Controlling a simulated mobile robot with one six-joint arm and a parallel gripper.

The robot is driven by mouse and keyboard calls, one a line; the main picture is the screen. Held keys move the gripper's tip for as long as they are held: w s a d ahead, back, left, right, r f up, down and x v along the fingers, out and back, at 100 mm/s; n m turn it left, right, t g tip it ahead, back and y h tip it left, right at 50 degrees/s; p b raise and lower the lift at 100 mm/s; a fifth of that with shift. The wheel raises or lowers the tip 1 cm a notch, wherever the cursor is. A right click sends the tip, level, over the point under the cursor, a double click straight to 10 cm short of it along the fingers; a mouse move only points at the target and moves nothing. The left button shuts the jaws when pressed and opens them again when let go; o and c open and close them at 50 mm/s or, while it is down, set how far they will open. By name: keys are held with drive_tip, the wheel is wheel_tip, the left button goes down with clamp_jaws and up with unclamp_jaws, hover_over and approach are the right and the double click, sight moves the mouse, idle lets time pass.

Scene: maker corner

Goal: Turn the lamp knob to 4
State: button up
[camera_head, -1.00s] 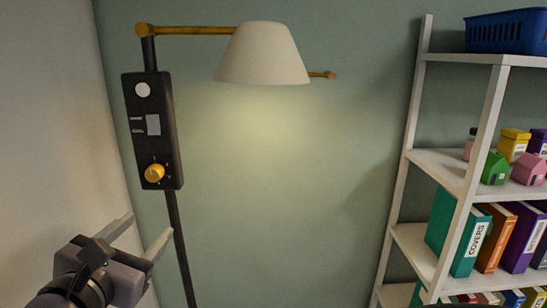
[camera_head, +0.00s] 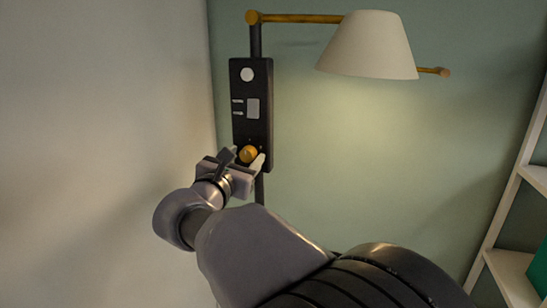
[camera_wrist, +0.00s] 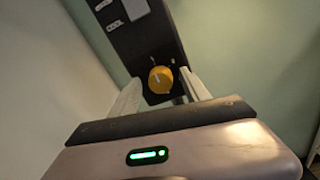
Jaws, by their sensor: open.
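The lamp knob (camera_head: 249,154) is a round yellow dial low on the black control box (camera_head: 241,100) of the wall lamp. It also shows in the wrist view (camera_wrist: 161,79), with a pale pointer line and small marks around it too small to read. My gripper (camera_head: 248,157) is open, with one finger on each side of the knob in the picture. In the wrist view its fingers (camera_wrist: 160,90) flank the knob with gaps; I cannot tell how near in depth they are. The white lampshade (camera_head: 367,45) hangs at the right and the wall below it is lit.
A yellow lamp arm (camera_head: 300,18) runs across the top from the box's post. A bare pale wall (camera_head: 100,120) stands close at the left. A white shelf (camera_head: 513,275) is at the right edge. The green wall between lamp and shelf is clear.

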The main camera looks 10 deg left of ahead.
clamp_jaws()
